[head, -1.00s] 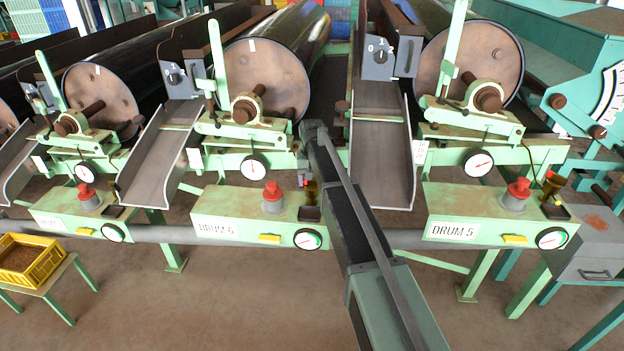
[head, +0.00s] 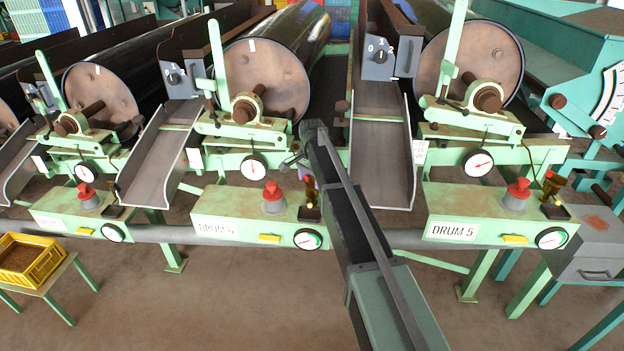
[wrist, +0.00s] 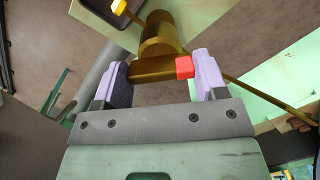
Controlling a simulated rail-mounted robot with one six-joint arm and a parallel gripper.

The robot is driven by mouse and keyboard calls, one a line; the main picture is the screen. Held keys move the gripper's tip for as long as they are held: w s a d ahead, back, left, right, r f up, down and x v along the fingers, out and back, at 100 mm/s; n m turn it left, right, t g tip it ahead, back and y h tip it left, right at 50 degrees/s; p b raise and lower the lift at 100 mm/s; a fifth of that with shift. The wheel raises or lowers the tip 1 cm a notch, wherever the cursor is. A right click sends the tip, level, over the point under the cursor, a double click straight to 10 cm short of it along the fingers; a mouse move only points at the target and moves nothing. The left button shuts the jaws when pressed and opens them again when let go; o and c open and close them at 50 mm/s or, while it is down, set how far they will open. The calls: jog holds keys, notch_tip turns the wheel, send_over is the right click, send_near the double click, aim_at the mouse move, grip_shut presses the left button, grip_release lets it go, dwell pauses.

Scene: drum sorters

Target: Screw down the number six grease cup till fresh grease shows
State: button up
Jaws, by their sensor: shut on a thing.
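The number six grease cup (head: 310,190) is brass and stands upright at the right end of the green DRUM 6 box (head: 262,228). In the wrist view the brass cup (wrist: 160,35) shows a crosswise brass bar with a red end (wrist: 184,67). My gripper (wrist: 162,78) is shut on this bar, one lilac-padded finger at each end. In the head view my gripper (head: 295,163) is small and partly behind my arm, at the cup's top left. A small dark tray (head: 309,214) lies by the cup's foot. I cannot make out any grease.
A red knob (head: 273,191) and a gauge (head: 307,239) sit on the same box. The DRUM 5 box (head: 490,228) stands to the right with its own brass cup (head: 552,184). A grey chute (head: 382,150) lies behind my arm. A thin brass rod (wrist: 260,95) crosses the wrist view.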

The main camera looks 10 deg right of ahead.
aim_at(312, 179)
jog(key=shift+m, duration=0.6)
jog(key=o, duration=0.9)
jog(key=shift+o, duration=0.2)
jog(key=shift+r, duration=0.1)
notch_tip(312, 179, up, 11)
jog(key=p, duration=1.1)
jog(key=s+r+n+p, duration=0.2)
jog(key=s+n, duration=1)
jog(key=s, duration=2.3)
jog(key=shift+s, duration=0.4)
